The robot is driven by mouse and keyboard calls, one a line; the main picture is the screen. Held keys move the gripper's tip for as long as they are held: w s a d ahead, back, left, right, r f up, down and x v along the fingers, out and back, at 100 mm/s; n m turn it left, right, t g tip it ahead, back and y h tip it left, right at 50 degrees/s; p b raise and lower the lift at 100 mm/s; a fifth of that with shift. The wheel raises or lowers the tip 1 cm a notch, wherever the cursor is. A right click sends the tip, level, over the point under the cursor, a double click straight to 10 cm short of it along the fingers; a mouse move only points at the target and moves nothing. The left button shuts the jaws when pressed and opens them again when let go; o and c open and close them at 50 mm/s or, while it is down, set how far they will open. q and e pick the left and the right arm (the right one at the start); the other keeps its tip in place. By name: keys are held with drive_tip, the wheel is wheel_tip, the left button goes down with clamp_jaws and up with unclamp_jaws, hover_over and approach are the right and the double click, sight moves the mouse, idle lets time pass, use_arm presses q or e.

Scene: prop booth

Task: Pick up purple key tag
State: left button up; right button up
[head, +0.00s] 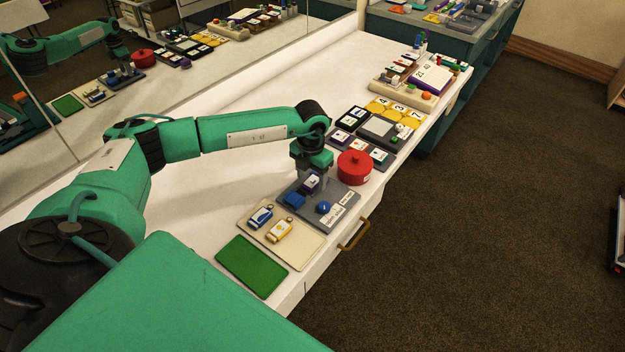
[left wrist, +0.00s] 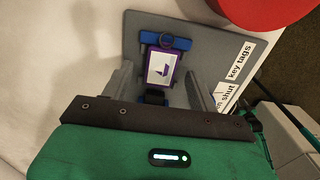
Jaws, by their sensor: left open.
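The purple key tag (head: 312,182) has a white face with a purple mark and a dark ring at one end. In the left wrist view the purple key tag (left wrist: 161,68) lies over a blue piece (left wrist: 150,38) on the grey board. My left gripper (head: 314,176) is over the grey board (head: 335,192). Its fingers (left wrist: 160,80) stand apart on either side of the tag, with gaps showing on both sides. Whether the fingertips reach the tag's height is hard to tell. My right gripper is not in view.
A red round pot (head: 355,167) stands close behind the grey board. Blue pieces (head: 293,200) sit on the board. A cream tray (head: 285,232) with a blue tag (head: 261,217) and a yellow tag (head: 279,230), and a green mat (head: 252,265), are nearer. A mirror lines the counter's left.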

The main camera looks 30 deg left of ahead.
use_arm(q)
drive_tip(key=shift+f, duration=0.5)
drive_tip(key=shift+c, duration=0.2)
drive_tip(key=c, duration=1.1)
drive_tip(key=shift+r, duration=0.2)
